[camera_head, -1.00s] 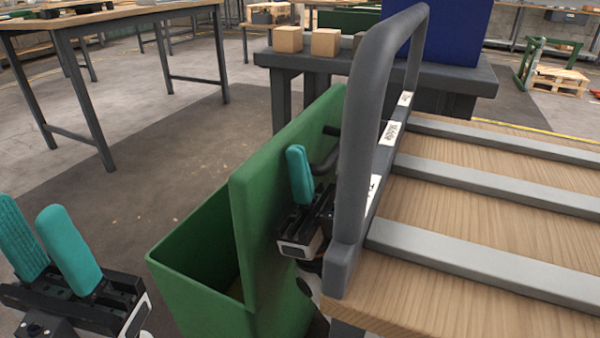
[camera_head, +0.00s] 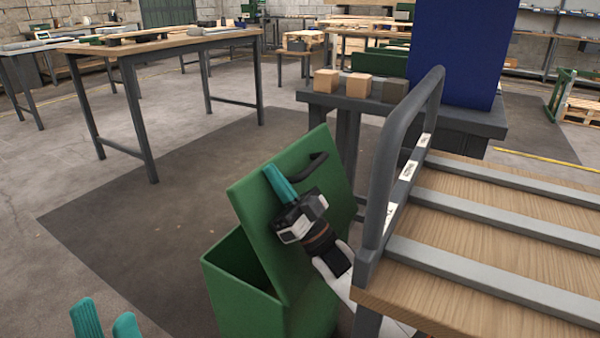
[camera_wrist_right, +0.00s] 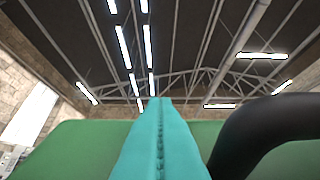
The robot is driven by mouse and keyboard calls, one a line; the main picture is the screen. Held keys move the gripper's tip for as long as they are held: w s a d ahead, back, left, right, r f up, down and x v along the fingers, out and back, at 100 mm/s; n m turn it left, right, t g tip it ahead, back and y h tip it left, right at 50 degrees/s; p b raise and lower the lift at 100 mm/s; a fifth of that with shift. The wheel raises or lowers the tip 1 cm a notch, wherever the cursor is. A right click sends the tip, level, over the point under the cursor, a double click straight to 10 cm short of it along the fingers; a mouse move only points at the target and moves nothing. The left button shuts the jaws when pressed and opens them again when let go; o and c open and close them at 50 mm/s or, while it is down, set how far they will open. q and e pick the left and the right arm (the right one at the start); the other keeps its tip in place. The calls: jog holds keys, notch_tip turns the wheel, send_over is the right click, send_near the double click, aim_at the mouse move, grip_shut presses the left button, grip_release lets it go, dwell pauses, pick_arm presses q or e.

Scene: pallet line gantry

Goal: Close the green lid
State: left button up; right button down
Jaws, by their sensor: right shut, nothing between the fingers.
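The green lid (camera_head: 260,225) of the green bin (camera_head: 240,298) stands raised, its top tilted to the left over the opening. The bin's dark inside shows to the left of the lid. A black handle (camera_head: 318,163) is on the lid's right face. My right gripper (camera_head: 277,180) is shut and empty at that face, beside the handle. In the right wrist view its teal fingers (camera_wrist_right: 160,140) are pressed together before the green lid (camera_wrist_right: 60,150), with the black handle (camera_wrist_right: 265,130) at right. My left gripper (camera_head: 104,318) is low at the left, fingers apart and empty, clear of the bin.
A wooden-topped cart (camera_head: 480,260) with grey strips and a grey rail (camera_head: 385,180) stands close right of the bin. A dark bench (camera_head: 340,102) with small boxes is behind. A wooden table (camera_head: 160,42) stands at the back left. The floor left of the bin is free.

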aim_at(265, 179)
jog(key=shift+w+a+f+g+h+p, duration=0.2)
jog(key=shift+w+a+f+h+p, duration=0.1)
jog(key=shift+w+a+p, duration=0.25)
jog(key=shift+w+a+f+g+h+p, duration=0.25)
jog(key=shift+w+a+h, duration=0.1)
jog(key=shift+a, duration=0.25)
jog(key=shift+w+a+f, duration=0.25)
jog(key=shift+a+f, duration=0.1)
jog(key=shift+a, duration=0.1)
